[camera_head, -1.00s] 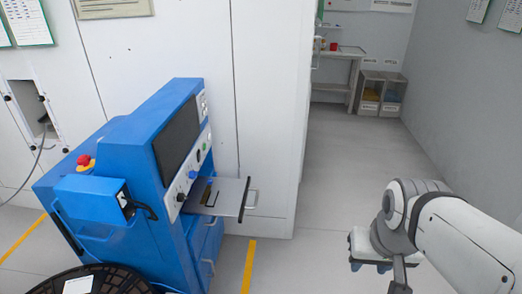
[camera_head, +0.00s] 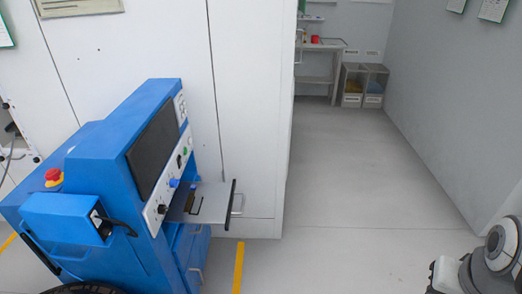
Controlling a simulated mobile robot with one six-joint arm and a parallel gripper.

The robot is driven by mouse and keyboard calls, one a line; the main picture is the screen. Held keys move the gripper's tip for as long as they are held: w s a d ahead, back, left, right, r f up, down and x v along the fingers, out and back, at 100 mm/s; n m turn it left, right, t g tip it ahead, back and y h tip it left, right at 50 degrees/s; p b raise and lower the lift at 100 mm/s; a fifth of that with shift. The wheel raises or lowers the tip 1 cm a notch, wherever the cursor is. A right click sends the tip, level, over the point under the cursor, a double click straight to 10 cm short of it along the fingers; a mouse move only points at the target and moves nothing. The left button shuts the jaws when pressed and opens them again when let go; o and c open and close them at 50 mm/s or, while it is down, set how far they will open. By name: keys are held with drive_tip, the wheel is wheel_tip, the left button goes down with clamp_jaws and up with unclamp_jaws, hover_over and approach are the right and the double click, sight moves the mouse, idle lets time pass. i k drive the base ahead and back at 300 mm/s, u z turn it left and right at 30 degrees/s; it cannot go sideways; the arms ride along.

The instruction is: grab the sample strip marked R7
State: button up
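No strip with a readable R7 mark shows. A small dark strip-like piece (camera_head: 195,204) lies on the grey pull-out tray (camera_head: 214,205) of the blue machine; any marking on it is too small to read. Part of my arm (camera_head: 490,262) shows at the lower right edge, well apart from the machine, over the floor. My gripper's fingers are outside the picture, so their state is hidden.
The blue machine (camera_head: 95,158) stands at the left, with a dark screen and a red stop button (camera_head: 53,176). A white wall block is behind it. Clear floor (camera_head: 345,190) runs back to a bench (camera_head: 322,46) and grey bins (camera_head: 363,86).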

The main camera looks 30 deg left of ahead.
sight(194, 187)
drive_tip(key=z, duration=0.05)
drive_tip(key=i, duration=2.65)
drive_tip(key=u, duration=3.8)
drive_tip(key=i, duration=1.05)
drive_tip(key=u, duration=0.05)
